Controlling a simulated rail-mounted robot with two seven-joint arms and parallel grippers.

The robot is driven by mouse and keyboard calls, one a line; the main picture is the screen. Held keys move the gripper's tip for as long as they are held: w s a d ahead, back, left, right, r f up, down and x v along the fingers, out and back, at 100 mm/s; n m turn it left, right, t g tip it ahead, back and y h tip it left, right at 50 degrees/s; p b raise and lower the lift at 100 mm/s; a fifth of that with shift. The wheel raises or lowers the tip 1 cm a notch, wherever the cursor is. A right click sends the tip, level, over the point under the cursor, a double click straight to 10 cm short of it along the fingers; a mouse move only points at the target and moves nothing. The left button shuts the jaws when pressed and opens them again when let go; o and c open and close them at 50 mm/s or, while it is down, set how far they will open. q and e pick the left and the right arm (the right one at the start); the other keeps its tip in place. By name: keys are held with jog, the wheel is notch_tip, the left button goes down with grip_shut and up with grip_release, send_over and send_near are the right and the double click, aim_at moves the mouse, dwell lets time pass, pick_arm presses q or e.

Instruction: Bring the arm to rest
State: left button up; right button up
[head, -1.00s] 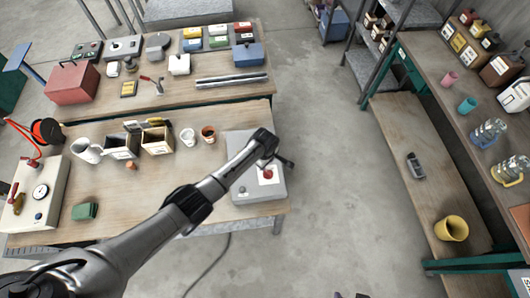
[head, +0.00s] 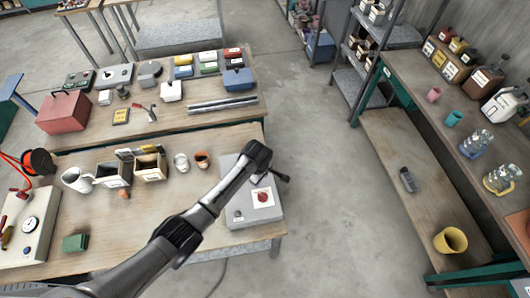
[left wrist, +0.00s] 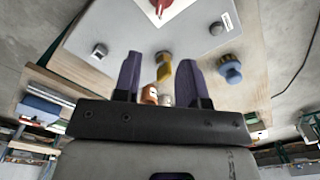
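My left arm reaches in from the lower left in the head view. Its left gripper (head: 284,178) hangs over the grey box (head: 238,214) at the right end of the near workbench (head: 150,215). In the left wrist view the two dark purple fingers of the gripper (left wrist: 160,78) stand apart with a clear gap and nothing held between them. My right gripper is not in view.
A white mug (head: 78,180), open boxes (head: 150,168) and small cups stand on the near bench. A white gauge box (head: 28,230) is at the left. A shelf bench (head: 425,190) holds a yellow cup (head: 450,241) at the right. The floor (head: 330,190) between is clear.

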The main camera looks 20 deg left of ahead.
pick_arm(q)
jog(key=w+d+r+m+t, duration=0.1)
jog(key=w+r+m+t, duration=0.15)
jog(key=r+m, duration=0.6)
jog(key=w+d+r+m+t, duration=0.15)
jog(key=r+m+t, duration=0.25)
jog(key=r+m, duration=0.45)
jog(key=s+a+r+m+t, duration=0.1)
jog(key=s+r+t, duration=0.1)
jog(key=s+r, duration=0.3)
jog(key=s+a+f, duration=0.1)
jog(key=s+a, duration=0.1)
jog(key=s, duration=0.6)
jog(key=s+a+f, duration=0.1)
jog(key=s+a, duration=0.1)
jog(key=s, duration=0.5)
jog(key=s+f+g, duration=0.2)
jog(key=s+f, duration=0.3)
jog(key=s, duration=0.3)
jog(key=s+a+f+n+g, duration=0.1)
jog(key=s+f+g, duration=0.2)
jog(key=s+f, duration=0.3)
jog(key=s, duration=0.3)
jog(key=shift+s+a, duration=0.15)
jog(key=shift+s, duration=0.05)
jog(key=shift+f, duration=0.1)
